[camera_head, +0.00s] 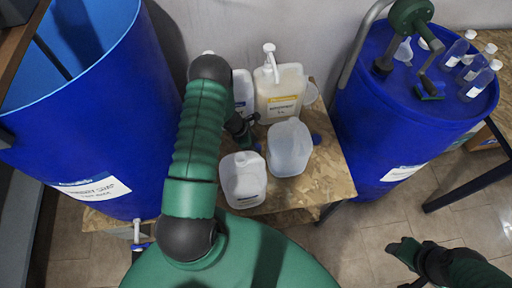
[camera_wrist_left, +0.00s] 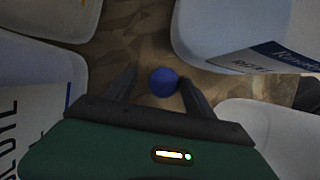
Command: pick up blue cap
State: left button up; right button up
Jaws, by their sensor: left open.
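The blue cap (camera_wrist_left: 163,82) lies on the wooden tabletop in the left wrist view, round and plain blue. My left gripper (camera_wrist_left: 158,74) is open above the tabletop, with one finger on each side of the cap. The right finger is very close to the cap; I cannot tell whether it touches. In the head view my left gripper (camera_head: 246,137) reaches down among the jugs, partly hidden by my arm, and the cap cannot be made out clearly there. My right gripper (camera_head: 402,262) hangs over the floor at the lower right, and its jaws are unclear.
Jugs crowd the gripper: a pump jug (camera_head: 280,92) behind, an open-topped jug (camera_head: 289,148) to the right, a white jug (camera_head: 243,180) in front. Large blue drums stand left (camera_head: 95,120) and right (camera_head: 400,110). The table's front right (camera_head: 328,180) is bare.

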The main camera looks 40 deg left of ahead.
pick_arm(q)
jog(key=shift+s+d, duration=0.1)
jog(key=shift+d, duration=0.15)
jog(key=shift+d+r, duration=0.1)
jog(key=shift+d, duration=0.05)
jog(key=shift+c, duration=1.1)
jog(key=shift+d, duration=0.15)
jog(key=c, duration=0.5)
jog(key=shift+a, duration=0.25)
jog(key=c, duration=0.7)
pick_arm(e)
jog(key=shift+d+f, duration=0.1)
jog(key=shift+d, duration=0.3)
